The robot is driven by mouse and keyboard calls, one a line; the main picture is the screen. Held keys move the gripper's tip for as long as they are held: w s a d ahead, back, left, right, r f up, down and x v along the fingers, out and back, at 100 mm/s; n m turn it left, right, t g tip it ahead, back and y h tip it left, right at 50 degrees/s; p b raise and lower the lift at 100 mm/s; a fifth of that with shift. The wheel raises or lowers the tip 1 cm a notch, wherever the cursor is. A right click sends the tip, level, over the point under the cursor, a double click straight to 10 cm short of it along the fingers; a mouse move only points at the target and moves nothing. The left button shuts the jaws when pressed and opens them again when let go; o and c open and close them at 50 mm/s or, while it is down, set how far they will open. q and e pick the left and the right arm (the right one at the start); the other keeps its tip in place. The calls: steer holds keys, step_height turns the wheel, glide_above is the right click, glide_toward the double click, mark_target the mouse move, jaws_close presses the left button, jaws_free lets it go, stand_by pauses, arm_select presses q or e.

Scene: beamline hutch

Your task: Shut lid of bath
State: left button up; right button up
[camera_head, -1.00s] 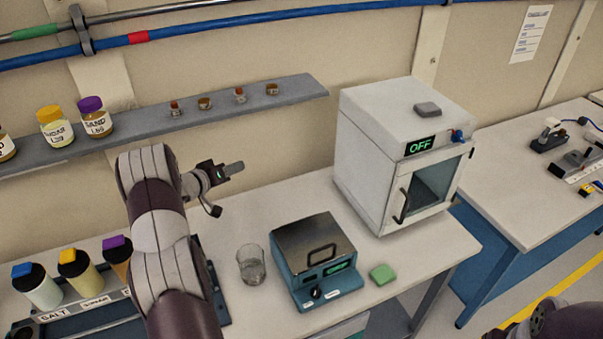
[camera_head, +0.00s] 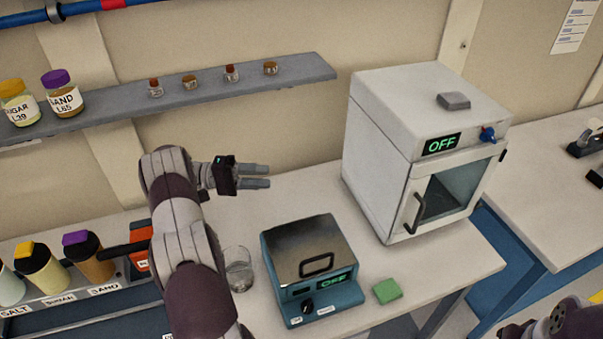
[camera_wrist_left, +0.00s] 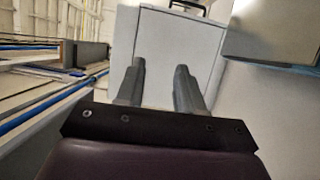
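The bath (camera_head: 318,304) is a teal box on the bench with a small control panel at its front, in the middle of the head view. Its metal lid (camera_head: 300,240) with a dark handle (camera_head: 316,265) lies down on top, and I see no gap under it. My left gripper (camera_head: 268,177) is above the bench, behind and left of the bath, clear of the lid. Its two fingers are apart with nothing between them, as the left wrist view (camera_wrist_left: 160,88) also shows. My right gripper is out of view; only part of my right arm shows at bottom right.
A white oven (camera_head: 385,165) reading OFF stands right of the bath. A glass beaker (camera_head: 239,272) is left of the bath, close to my left arm. A green block (camera_head: 387,291) lies at its right. A shelf (camera_head: 215,97) with jars and small vials runs along the wall.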

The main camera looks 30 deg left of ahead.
arm_select(q)
steer(key=p+x, duration=0.4)
steer(key=x, duration=0.6)
steer(key=shift+w+a+f, duration=0.1)
steer(key=shift+w, duration=0.2)
jaws_close()
steer(key=shift+s, duration=0.1)
stand_by(0.5)
